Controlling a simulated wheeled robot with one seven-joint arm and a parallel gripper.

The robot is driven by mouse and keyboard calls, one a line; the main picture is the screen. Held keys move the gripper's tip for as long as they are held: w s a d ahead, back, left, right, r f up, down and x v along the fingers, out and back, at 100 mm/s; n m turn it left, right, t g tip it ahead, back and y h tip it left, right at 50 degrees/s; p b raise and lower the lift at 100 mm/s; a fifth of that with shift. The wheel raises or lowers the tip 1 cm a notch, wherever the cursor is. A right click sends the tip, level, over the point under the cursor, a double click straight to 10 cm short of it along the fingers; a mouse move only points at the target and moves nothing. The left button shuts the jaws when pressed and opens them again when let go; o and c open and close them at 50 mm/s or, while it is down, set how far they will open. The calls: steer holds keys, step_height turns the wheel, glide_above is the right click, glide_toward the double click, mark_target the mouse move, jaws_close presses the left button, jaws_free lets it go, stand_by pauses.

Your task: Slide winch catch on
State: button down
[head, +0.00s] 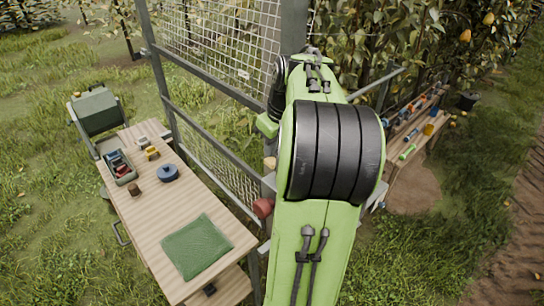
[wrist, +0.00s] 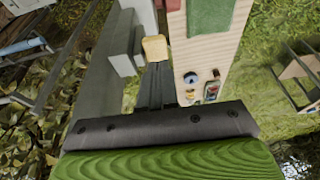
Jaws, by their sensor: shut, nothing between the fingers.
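A cream knob (head: 270,163) sits on the grey post beside my green arm in the head view. In the wrist view a cream block (wrist: 154,48), apparently the same knob, shows just beyond my fingertips. My gripper (wrist: 155,68) is shut with nothing between its fingers, pointing at this knob; I cannot tell whether they touch. A red round knob (head: 263,207) sits lower on the post. I cannot tell which of these is the winch catch. My arm hides my gripper and part of the post in the head view.
A wooden table (head: 215,225) at left holds a green mat (head: 195,247), a blue round item (head: 168,173) and a small tray (head: 121,168). A wire mesh gate (head: 225,45) stands behind. A second bench (head: 412,135) with tools is at right, near fruit trees.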

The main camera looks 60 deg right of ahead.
steer(key=shift+f, duration=0.9)
